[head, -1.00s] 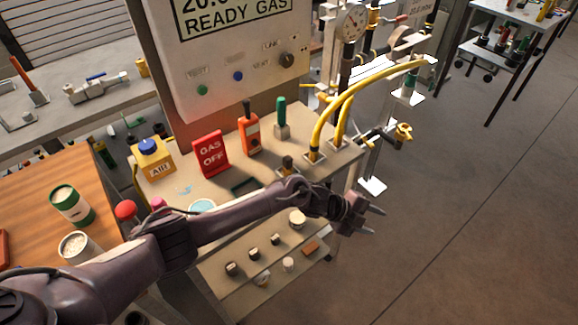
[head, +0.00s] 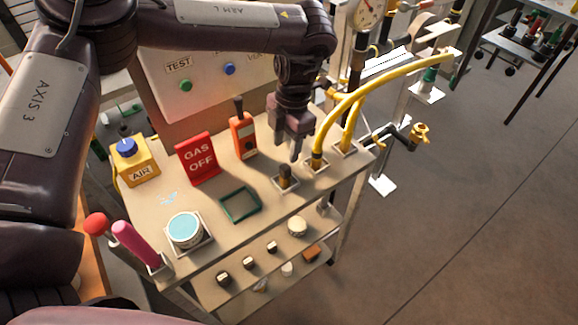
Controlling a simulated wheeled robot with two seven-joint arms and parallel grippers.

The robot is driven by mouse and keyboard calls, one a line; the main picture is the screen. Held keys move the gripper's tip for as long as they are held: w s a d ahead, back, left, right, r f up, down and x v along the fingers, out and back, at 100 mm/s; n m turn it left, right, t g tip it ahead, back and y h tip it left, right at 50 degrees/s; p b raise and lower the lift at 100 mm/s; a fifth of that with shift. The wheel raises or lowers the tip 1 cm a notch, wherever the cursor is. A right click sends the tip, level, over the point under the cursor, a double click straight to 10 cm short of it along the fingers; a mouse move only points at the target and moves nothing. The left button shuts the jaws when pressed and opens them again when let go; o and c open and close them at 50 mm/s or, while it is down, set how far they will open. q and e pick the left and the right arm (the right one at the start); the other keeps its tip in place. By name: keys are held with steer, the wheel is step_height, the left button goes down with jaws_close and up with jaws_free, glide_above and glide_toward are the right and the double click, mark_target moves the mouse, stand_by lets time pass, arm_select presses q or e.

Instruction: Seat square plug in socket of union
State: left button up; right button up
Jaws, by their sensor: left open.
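A small dark piece (head: 285,174), which looks like the square plug, stands upright in a small square holder (head: 285,185) on the cart top. My left gripper (head: 287,146) points down just above and behind it, open, apart from it. A dark pipe (head: 390,130) at the cart's right side ends in a brass fitting (head: 420,132). I take this to be the union, but its socket is too small to make out. My right gripper is not in view.
Yellow hoses (head: 348,105) rise close right of the gripper. An orange meter (head: 242,135), a red GAS OFF sign (head: 197,158), a yellow AIR box (head: 135,162), a green-rimmed tray (head: 240,205) and a round tub (head: 185,230) stand on the cart top (head: 215,195). The floor at right is clear.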

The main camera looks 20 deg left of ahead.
mark_target(285, 166)
arm_select(q)
steer(key=shift+s+f+p, duration=0.3)
steer(key=shift+s+f, duration=0.4)
steer(key=shift+s, duration=0.05)
step_height(285, 166, down, 2)
steer(key=shift+s+d+f+p, duration=0.15)
steer(key=shift+f+p, duration=0.1)
steer(key=shift+p, duration=0.35)
step_height(285, 166, down, 2)
steer(key=shift+f, duration=0.25)
jaws_close()
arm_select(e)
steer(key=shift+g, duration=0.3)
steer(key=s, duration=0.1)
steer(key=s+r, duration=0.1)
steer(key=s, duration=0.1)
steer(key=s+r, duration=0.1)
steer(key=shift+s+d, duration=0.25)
